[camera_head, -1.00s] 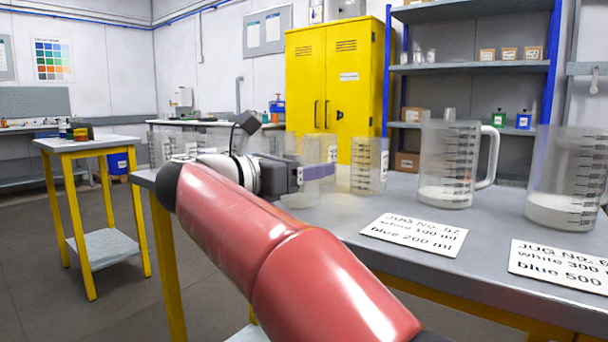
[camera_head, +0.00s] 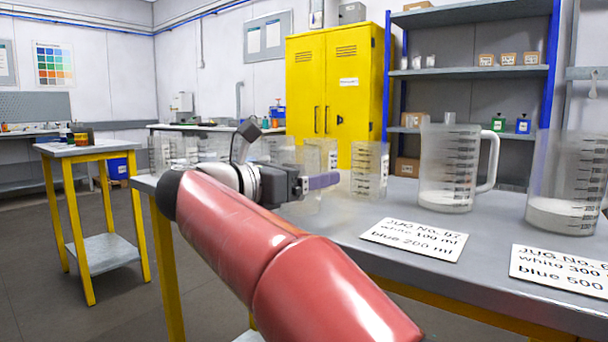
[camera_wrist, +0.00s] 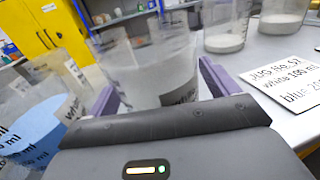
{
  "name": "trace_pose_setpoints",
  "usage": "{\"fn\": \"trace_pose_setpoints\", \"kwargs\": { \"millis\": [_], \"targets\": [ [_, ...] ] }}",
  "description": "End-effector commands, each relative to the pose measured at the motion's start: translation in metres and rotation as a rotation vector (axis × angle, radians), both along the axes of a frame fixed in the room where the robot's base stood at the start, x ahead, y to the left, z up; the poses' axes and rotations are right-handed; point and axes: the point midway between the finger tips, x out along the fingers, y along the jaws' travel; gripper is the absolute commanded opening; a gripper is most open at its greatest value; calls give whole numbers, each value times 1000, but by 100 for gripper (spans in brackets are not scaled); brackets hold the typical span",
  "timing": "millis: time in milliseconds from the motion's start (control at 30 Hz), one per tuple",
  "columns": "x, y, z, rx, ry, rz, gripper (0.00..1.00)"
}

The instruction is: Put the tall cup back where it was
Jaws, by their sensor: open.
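My gripper (camera_wrist: 163,92) has two purple fingers, spread apart. In the wrist view a clear cup (camera_wrist: 150,65) with a dark printed label stands between and beyond the fingers. I cannot tell whether either finger touches it, or whether it is the tall cup. In the head view my gripper (camera_head: 322,181) is above the left part of the grey bench (camera_head: 490,222). Several clear cups stand around and behind it, partly hidden by my arm. One clear cup with dark markings (camera_head: 369,170) stands just right of the fingers.
Two clear jugs with white contents, a handled one (camera_head: 445,165) and a right one (camera_head: 565,180), stand on the bench. Two printed cards (camera_head: 414,238) lie in front. A cup with a blue surface (camera_wrist: 35,130) is close at left in the wrist view.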

Motion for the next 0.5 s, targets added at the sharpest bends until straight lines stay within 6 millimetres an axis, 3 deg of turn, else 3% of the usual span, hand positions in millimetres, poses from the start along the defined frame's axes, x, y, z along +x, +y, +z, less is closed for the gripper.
{"fn": "trace_pose_setpoints", "kwargs": {
  "millis": [500],
  "targets": [
    [-60,76,1,1,1,4,87]
  ]
}}
